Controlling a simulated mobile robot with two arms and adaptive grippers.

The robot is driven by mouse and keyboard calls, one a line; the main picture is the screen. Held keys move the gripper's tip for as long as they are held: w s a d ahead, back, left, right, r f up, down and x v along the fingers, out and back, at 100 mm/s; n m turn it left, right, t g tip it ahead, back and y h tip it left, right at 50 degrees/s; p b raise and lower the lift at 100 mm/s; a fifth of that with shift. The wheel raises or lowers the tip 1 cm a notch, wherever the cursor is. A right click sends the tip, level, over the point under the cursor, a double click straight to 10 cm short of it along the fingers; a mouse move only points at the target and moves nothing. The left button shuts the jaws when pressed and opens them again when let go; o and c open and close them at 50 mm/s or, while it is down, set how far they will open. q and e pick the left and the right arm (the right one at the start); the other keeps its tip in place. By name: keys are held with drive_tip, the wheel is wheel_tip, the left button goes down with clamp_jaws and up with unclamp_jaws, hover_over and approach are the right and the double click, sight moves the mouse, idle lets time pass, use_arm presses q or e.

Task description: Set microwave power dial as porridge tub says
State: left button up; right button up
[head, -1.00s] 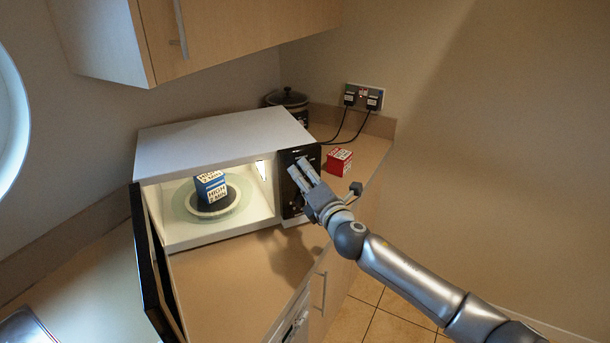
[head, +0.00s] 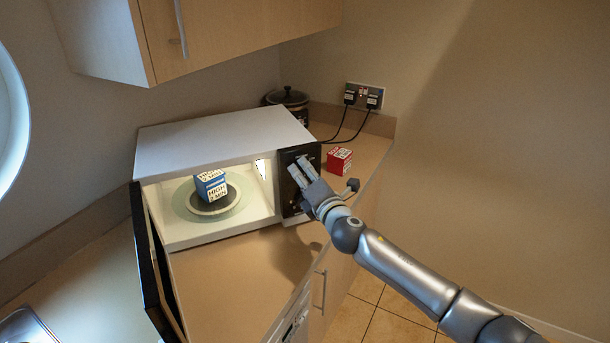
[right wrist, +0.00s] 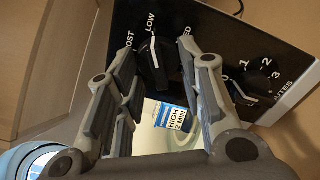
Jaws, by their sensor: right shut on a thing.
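The blue and white tub (head: 210,187), printed "HIGH 2 MIN", sits on the turntable inside the open, lit microwave (head: 215,137). It also shows between my fingers in the right wrist view (right wrist: 174,117). My right gripper (head: 299,171) is at the black control panel (head: 288,157) on the microwave's right side. In the right wrist view my right gripper (right wrist: 157,58) is shut on the power dial (right wrist: 160,72), whose white line points about at "LOW". The "MED" label is partly hidden by a finger. My left gripper is not in view.
The open microwave door (head: 150,262) sticks out at the front left. A red tub (head: 339,161) stands right of the microwave. A minutes dial (right wrist: 245,92) is beside the power dial. A dark pot (head: 288,99) and plugged sockets (head: 364,96) are behind.

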drive_tip(key=m, duration=0.5)
drive_tip(key=shift+a+r+m, duration=0.1)
drive_tip(key=shift+m, duration=0.3)
drive_tip(key=m, duration=0.6)
drive_tip(key=shift+r, duration=0.2)
drive_tip(key=m, duration=0.4)
drive_tip(key=m+p, duration=0.1)
drive_tip(key=m, duration=0.7)
drive_tip(key=shift+w+d+r+p, duration=0.1)
drive_tip(key=shift+d+p, duration=0.25)
drive_tip(key=shift+p, duration=0.05)
drive_tip(key=o, duration=0.9)
drive_tip(key=shift+o, duration=0.2)
